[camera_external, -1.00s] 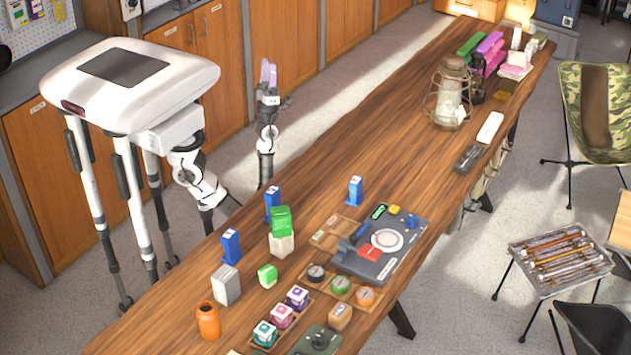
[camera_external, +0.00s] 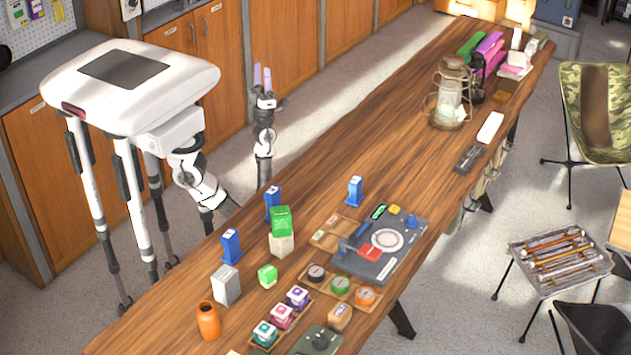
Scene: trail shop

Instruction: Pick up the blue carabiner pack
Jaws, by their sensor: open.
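Several small blue packs stand upright on the wooden table. One blue pack (camera_external: 231,246) is at the near left edge, a second blue pack (camera_external: 272,204) is behind the green box, and a third blue pack (camera_external: 355,191) stands apart to the right. I cannot tell from their labels which holds carabiners. My gripper (camera_external: 262,77) is raised beyond the table's far left edge, fingers pointing up. It is open and empty, well away from all the packs.
A green box on a pale block (camera_external: 282,244) stands between the packs. A lantern (camera_external: 449,95) stands farther back. The table's middle is clear.

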